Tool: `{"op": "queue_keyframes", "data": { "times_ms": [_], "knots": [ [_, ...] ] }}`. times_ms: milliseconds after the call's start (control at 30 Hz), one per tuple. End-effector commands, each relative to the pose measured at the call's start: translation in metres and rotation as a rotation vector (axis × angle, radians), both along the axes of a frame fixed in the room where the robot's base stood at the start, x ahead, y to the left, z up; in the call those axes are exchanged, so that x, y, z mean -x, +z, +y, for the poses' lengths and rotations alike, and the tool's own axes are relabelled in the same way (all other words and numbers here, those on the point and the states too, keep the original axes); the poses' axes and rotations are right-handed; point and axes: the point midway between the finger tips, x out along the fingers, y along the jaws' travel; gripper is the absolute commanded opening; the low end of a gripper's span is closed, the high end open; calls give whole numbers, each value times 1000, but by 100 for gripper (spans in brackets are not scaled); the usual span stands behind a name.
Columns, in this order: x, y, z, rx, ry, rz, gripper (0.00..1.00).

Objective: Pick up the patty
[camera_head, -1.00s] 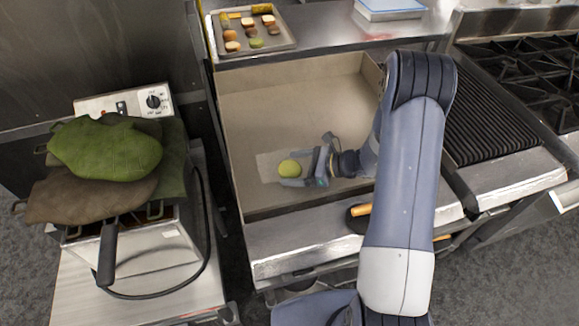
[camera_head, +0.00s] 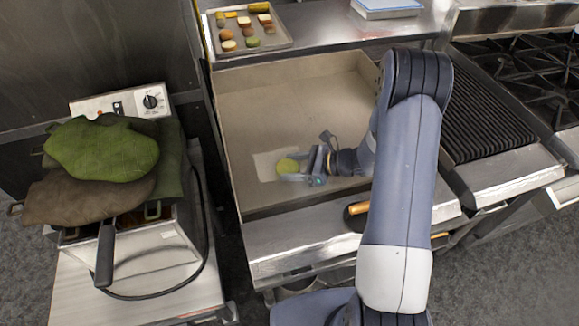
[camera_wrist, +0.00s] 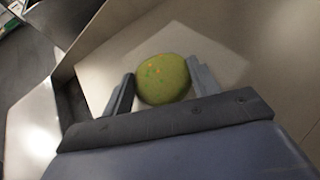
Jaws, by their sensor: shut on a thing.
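The patty (camera_head: 287,166) is a round, yellow-green disc with small orange and green specks. It also shows large in the wrist view (camera_wrist: 162,80). My gripper (camera_head: 292,171) reaches in from the right, low in the shallow tan bin. In the wrist view the two grey fingers (camera_wrist: 161,90) are on the left and right sides of the patty, shut on it. A pale square sheet (camera_head: 262,163) lies on the bin floor around and under the patty. I cannot tell whether the patty is clear of the sheet.
The bin (camera_head: 300,105) has raised walls around my gripper. A tray (camera_head: 272,46) with several small food pieces stands on the shelf behind. A fryer with green and brown mitts (camera_head: 100,150) is at the left. A ridged grill (camera_head: 490,120) and a stove are at the right.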

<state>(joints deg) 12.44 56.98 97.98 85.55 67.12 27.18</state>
Motion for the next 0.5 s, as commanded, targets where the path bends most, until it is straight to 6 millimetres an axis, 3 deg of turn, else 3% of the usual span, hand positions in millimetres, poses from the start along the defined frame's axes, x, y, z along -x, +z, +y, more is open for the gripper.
{"op": "queue_keyframes", "data": {
  "times_ms": [267, 500],
  "knots": [
    [0, 14, 0, 0, 2, -4, 34],
    [0, 49, 0, 2, 1, -7, 34]
  ]
}}
